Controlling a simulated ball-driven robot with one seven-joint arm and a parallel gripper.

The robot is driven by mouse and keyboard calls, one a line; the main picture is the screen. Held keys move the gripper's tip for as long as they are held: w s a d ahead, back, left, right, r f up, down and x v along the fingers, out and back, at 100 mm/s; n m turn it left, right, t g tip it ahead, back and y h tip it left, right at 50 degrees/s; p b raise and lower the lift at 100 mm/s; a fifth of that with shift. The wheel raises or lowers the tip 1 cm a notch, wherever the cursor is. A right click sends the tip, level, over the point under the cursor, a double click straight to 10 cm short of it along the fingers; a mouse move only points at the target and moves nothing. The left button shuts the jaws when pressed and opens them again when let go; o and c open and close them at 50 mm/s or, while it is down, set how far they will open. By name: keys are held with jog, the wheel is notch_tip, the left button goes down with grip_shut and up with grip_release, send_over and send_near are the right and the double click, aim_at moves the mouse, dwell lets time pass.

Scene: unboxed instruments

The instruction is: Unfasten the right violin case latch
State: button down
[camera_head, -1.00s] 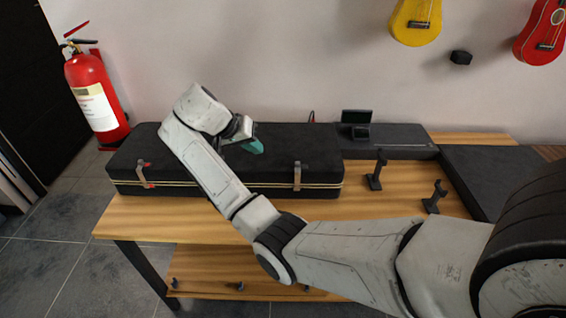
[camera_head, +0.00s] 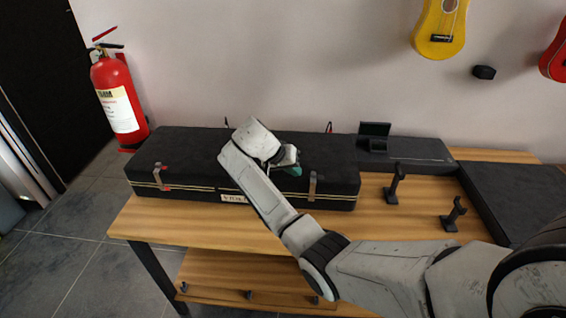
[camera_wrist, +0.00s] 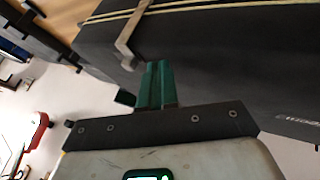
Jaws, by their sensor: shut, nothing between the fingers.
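The black violin case (camera_head: 200,150) lies closed on the wooden table in the head view. Its right latch (camera_head: 312,186) is a metal strip across the front seam; the same latch (camera_wrist: 127,45) shows in the wrist view, bent over the lid edge. I cannot tell whether it is fastened. The left latch (camera_head: 161,177) has a red part. My gripper (camera_head: 294,170), with green fingers, is over the case top just left of and behind the right latch. In the wrist view its fingers (camera_wrist: 157,75) are together and empty, close beside the latch; contact is unclear.
The wooden table (camera_head: 385,220) carries small black stands (camera_head: 394,185) right of the case. A flat black case (camera_head: 415,155) lies behind them. A red extinguisher (camera_head: 118,100) stands left, and a yellow ukulele (camera_head: 440,30) hangs on the wall.

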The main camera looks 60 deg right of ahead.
aim_at(314, 173)
jog(key=shift+s+d, duration=0.25)
jog(key=shift+s, duration=0.35)
jog(key=shift+s+d, duration=0.2)
jog(key=shift+s, duration=0.4)
jog(key=shift+p, duration=0.3)
jog(key=shift+s+d+r+p, duration=0.1)
jog(key=shift+s+d+p, duration=0.2)
jog(key=shift+s, duration=0.25)
jog(key=shift+s+d+p, duration=0.15)
jog(key=shift+s+p, duration=0.25)
jog(key=shift+s, duration=0.15)
